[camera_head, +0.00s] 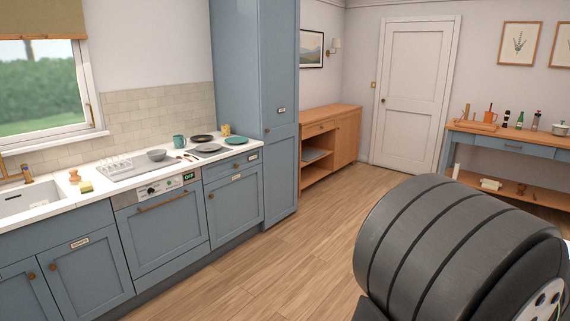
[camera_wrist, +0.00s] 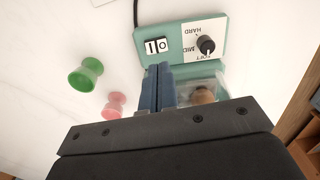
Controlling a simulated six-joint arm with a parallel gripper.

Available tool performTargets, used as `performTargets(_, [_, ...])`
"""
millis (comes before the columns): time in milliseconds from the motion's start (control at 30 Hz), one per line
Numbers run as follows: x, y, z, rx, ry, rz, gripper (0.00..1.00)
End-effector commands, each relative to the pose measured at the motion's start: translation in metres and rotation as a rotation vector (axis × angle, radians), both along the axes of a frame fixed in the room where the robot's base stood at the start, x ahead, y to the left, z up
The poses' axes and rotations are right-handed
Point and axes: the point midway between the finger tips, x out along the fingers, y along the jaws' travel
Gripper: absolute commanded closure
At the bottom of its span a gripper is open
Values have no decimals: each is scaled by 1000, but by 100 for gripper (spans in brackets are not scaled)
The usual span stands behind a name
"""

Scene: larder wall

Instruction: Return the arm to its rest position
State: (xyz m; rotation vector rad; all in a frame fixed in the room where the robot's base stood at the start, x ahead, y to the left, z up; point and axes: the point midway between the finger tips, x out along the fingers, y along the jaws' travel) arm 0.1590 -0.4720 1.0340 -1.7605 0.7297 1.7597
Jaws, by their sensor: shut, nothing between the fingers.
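In the wrist view my gripper (camera_wrist: 160,72) is shut, its two blue fingers side by side with nothing between them. The fingertips are just in front of a teal device (camera_wrist: 218,62) in the picture; whether they touch it is unclear. In the head view a large dark ribbed part of my arm (camera_head: 455,250) fills the lower right; my gripper is not visible there.
A clear cover with a brown rounded thing (camera_wrist: 203,95) is beside the fingers. Green (camera_wrist: 86,74) and pink (camera_wrist: 114,105) cups stand left. Blue kitchen cabinets (camera_head: 165,230) line the left; the wood floor (camera_head: 270,260) is clear.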

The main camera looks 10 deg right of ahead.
Motion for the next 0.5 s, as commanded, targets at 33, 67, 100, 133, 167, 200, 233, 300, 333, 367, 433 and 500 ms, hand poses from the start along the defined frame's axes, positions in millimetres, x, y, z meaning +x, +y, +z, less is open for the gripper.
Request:
performTargets(33, [0, 0, -7, 4, 1, 0, 100])
performTargets(67, [0, 0, -11, 4, 1, 0, 100])
performTargets(100, [0, 1, -17, 4, 1, 0, 100])
performTargets(133, [0, 1, -22, 6, 1, 0, 100])
performTargets(167, [0, 1, -26, 4, 1, 0, 100])
performTargets(200, [0, 1, -32, 4, 1, 0, 100])
performTargets(233, [0, 1, -37, 4, 1, 0, 100])
performTargets(300, [0, 1, -46, 4, 1, 0, 100])
performTargets(333, [0, 1, -50, 4, 1, 0, 100])
performTargets(367, [0, 1, -53, 3, 1, 0, 100])
performTargets(433, [0, 0, -59, 3, 1, 0, 100])
performTargets(500, [0, 0, -63, 1, 0, 0, 100])
